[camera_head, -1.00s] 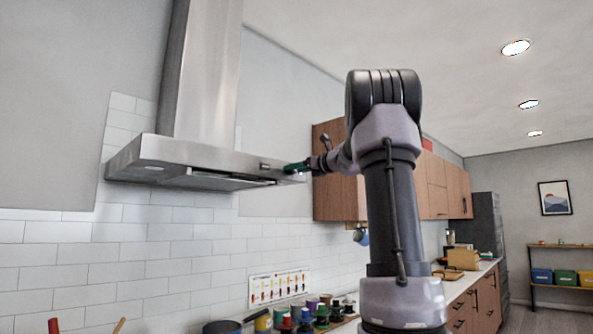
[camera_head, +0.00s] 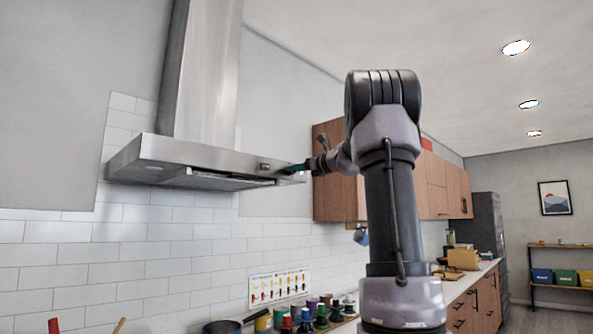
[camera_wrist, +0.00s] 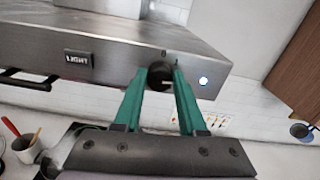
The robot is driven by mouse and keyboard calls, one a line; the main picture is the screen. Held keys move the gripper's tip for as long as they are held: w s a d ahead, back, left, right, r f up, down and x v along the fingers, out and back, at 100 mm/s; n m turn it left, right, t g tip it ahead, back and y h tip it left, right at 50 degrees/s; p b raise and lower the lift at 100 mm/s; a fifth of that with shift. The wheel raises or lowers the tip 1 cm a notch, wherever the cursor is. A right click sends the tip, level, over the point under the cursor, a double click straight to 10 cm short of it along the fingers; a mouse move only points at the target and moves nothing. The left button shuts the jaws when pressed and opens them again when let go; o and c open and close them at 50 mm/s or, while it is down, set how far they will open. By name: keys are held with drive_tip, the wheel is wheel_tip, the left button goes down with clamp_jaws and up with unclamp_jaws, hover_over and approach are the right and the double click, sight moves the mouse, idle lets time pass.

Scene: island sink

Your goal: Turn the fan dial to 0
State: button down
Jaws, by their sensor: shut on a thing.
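The steel range hood (camera_head: 165,151) hangs on the wall left of my arm in the head view. In the wrist view, the dark round fan dial (camera_wrist: 160,80) is on the hood's front face, with a light mark on its face. My gripper (camera_wrist: 160,73) has its two green fingers on either side of the dial, shut on it. In the head view my gripper (camera_head: 291,169) is at the right end of the hood's front, and the dial is hidden there. Any numbers around the dial are too small to read.
A LIGHT button (camera_wrist: 78,58) is left of the dial, and a lit indicator (camera_wrist: 204,80) is right of it. A wooden cabinet (camera_head: 334,190) is to the right. Below are a pan (camera_head: 221,327) and several coloured jars.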

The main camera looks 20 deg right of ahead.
drive_tip(key=shift+a+f+n, duration=0.1)
drive_tip(key=shift+n, duration=4.05)
drive_tip(key=shift+a+f+n, duration=0.1)
drive_tip(key=shift+n, duration=4.05)
drive_tip(key=shift+c, duration=2.4)
unclamp_jaws()
